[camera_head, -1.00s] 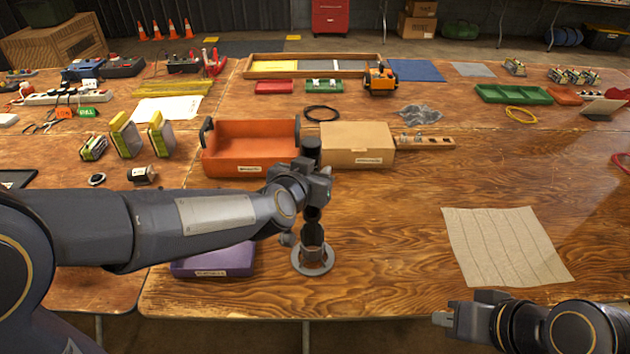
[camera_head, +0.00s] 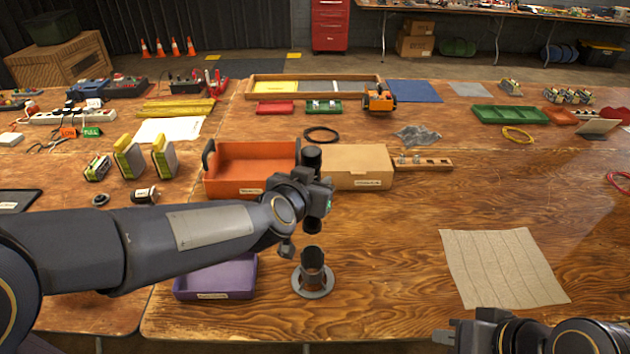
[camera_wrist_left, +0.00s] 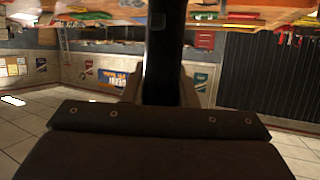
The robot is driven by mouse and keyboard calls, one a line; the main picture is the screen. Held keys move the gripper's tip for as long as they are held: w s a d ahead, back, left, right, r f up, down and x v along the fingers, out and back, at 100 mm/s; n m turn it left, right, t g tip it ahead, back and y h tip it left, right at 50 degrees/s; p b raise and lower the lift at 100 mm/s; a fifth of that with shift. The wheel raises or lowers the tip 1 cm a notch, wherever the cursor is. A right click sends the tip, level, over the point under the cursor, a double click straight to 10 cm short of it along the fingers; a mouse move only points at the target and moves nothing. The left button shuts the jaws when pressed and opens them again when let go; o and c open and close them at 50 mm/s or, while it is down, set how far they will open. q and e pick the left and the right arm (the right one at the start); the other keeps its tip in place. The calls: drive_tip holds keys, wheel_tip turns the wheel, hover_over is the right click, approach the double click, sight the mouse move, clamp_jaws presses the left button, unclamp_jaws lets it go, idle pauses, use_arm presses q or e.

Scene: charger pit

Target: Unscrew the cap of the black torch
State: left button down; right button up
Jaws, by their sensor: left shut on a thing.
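A black cylindrical torch piece (camera_head: 312,158) stands upright in my left gripper (camera_head: 312,195), its dark ends showing above and below the fingers. In the left wrist view the black piece (camera_wrist_left: 162,50) runs between the shut fingers. Below it, a short dark cylinder (camera_head: 312,262) stands in a round grey holder (camera_head: 313,288) on the table. A small gap shows between the two. I cannot tell which of the two is the cap. My right gripper (camera_head: 447,337) is low at the front right, partly cut off; its jaw opening is unclear.
A purple tray (camera_head: 215,278) lies left of the holder, partly under my left arm. An orange bin (camera_head: 250,165) and a cardboard box (camera_head: 357,165) stand behind. A beige ribbed mat (camera_head: 502,268) lies at right. The table between holder and mat is clear.

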drive_tip(key=shift+o, duration=1.1)
drive_tip(key=shift+w+r, duration=0.1)
drive_tip(key=shift+w, duration=0.05)
drive_tip(key=o, duration=0.7)
drive_tip(key=shift+n+h, duration=0.5)
drive_tip(key=shift+h, duration=0.4)
drive_tip(key=w+r, duration=0.1)
drive_tip(key=w, duration=0.2)
drive_tip(key=w+r, duration=0.1)
drive_tip(key=shift+w+r, duration=0.35)
drive_tip(key=n+t+h, duration=0.1)
drive_tip(key=t, duration=0.6)
approach(312, 158)
drive_tip(key=w, duration=0.2)
drive_tip(key=shift+s+f+x, duration=0.1)
drive_tip(key=shift+f+x, duration=0.05)
drive_tip(key=shift+x, duration=1.5)
drive_tip(key=shift+s+f+x, duration=0.1)
drive_tip(key=shift+x, duration=1.5)
drive_tip(key=shift+f+x, duration=0.15)
drive_tip(key=shift+x, duration=1.5)
